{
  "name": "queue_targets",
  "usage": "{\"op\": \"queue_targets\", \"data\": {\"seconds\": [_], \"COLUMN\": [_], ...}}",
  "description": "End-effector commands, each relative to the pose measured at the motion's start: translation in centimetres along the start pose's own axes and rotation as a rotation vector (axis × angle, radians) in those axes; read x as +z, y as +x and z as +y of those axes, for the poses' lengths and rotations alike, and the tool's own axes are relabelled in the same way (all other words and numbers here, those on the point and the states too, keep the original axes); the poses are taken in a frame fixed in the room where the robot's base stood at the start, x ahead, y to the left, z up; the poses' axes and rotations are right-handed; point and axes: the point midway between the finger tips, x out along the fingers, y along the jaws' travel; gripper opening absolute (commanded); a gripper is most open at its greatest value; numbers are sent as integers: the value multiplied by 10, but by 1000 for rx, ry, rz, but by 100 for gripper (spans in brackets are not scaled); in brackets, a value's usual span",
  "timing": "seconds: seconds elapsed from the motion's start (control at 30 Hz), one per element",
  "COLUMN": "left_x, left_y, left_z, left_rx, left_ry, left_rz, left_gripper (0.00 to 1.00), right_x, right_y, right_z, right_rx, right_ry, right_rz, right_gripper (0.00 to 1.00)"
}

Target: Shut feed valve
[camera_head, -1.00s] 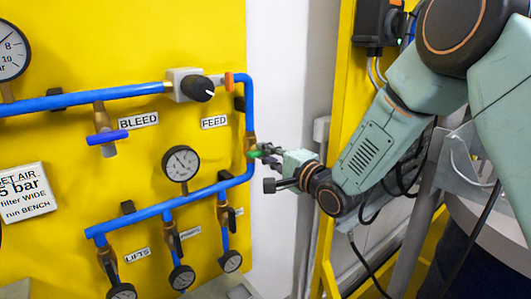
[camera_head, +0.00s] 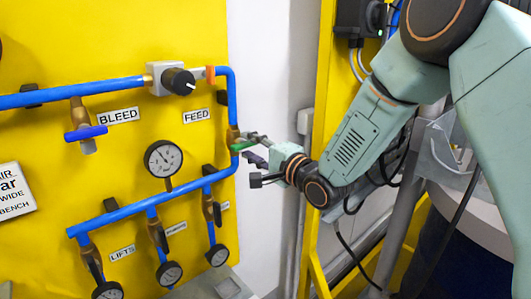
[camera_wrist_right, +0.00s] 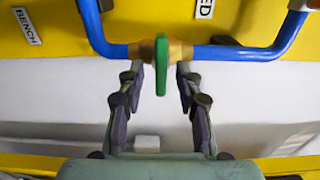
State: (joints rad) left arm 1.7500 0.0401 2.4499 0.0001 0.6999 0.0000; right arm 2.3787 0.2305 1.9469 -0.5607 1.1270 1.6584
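The feed valve has a brass body (camera_head: 233,135) on the blue pipe at the yellow panel's right edge, below and right of the FEED label (camera_head: 197,115). Its green handle (camera_head: 243,145) sticks out to the right. In the wrist view, the green handle (camera_wrist_right: 161,65) is seen almost edge-on, across the pipe. My right gripper (camera_head: 260,150) is at the handle, coming from the right. In the wrist view, its dark fingers stand apart on either side of the handle, with a visible gap on each side. My left gripper is not in view.
A blue-handled BLEED valve (camera_head: 86,133), a black knob (camera_head: 178,82) and a gauge (camera_head: 163,158) are left of the feed valve. Several small valves and gauges hang below. A yellow post (camera_head: 325,150) stands behind my right arm. White wall lies between panel and post.

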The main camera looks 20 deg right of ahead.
Motion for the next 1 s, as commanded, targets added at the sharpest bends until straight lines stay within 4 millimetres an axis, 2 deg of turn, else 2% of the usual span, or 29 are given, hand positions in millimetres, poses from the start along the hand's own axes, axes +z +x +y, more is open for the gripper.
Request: {"op": "queue_targets", "data": {"seconds": [0.3,0.5,0.7,1.0], "left_x": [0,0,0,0], "left_y": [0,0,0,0], "left_z": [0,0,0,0], "left_rx": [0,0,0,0], "left_ry": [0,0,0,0], "left_rz": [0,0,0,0], "left_gripper": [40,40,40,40], "right_x": [-2,-2,-2,-1], "right_y": [-50,-76,-95,-111], "right_z": [-1,-1,-1,-1], "right_rx": [-4,-4,-5,-5], "right_ry": [7,7,7,4], "right_rz": [4,5,5,3], "right_gripper": [35,35,35,35]}}
